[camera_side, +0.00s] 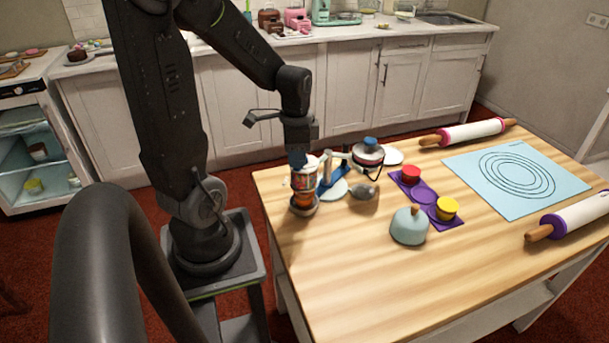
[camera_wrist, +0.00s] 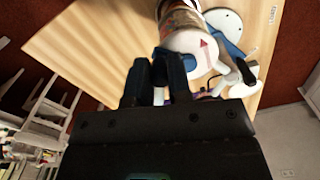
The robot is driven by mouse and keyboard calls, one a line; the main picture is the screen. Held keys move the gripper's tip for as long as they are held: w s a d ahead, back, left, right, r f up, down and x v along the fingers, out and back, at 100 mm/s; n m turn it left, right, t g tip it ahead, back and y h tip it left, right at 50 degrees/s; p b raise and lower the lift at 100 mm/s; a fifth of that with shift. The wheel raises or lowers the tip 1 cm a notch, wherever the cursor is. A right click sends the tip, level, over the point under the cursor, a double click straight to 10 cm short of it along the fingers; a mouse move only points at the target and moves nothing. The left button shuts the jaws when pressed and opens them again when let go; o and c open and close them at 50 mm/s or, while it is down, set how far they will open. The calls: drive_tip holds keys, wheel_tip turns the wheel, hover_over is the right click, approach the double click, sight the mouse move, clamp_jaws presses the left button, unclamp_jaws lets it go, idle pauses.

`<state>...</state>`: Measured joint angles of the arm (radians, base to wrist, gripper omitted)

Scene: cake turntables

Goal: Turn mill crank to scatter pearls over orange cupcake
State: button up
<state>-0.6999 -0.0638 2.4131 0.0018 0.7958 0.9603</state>
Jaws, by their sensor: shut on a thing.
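My gripper (camera_side: 297,160) points down at the top of a mill (camera_side: 303,180), which has a pale body with red markings, at the near-left table edge. In the wrist view, my gripper (camera_wrist: 154,66) reaches to the mill's round white top (camera_wrist: 197,48), which bears a red arrow. A blue knob shows beside the fingers there. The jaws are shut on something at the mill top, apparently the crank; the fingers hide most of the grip. Under the mill, an orange thing (camera_side: 303,198), seemingly the orange cupcake, sits low on a dark round base. Pearls are too small to tell.
A purple tray (camera_side: 424,194) holds red and yellow items. A pale blue dome (camera_side: 409,226) stands in front. The front table area is clear.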

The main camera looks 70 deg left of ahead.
drive_tip(key=shift+a, duration=0.2)
drive_tip(key=shift+s+a, duration=0.25)
drive_tip(key=shift+a, duration=0.35)
drive_tip(key=shift+a+r, duration=0.1)
drive_tip(key=shift+a, duration=0.6)
drive_tip(key=shift+w+a, duration=0.2)
drive_tip(key=shift+a, duration=0.3)
drive_tip(key=o, duration=0.8)
drive_tip(key=shift+s+d, duration=0.1)
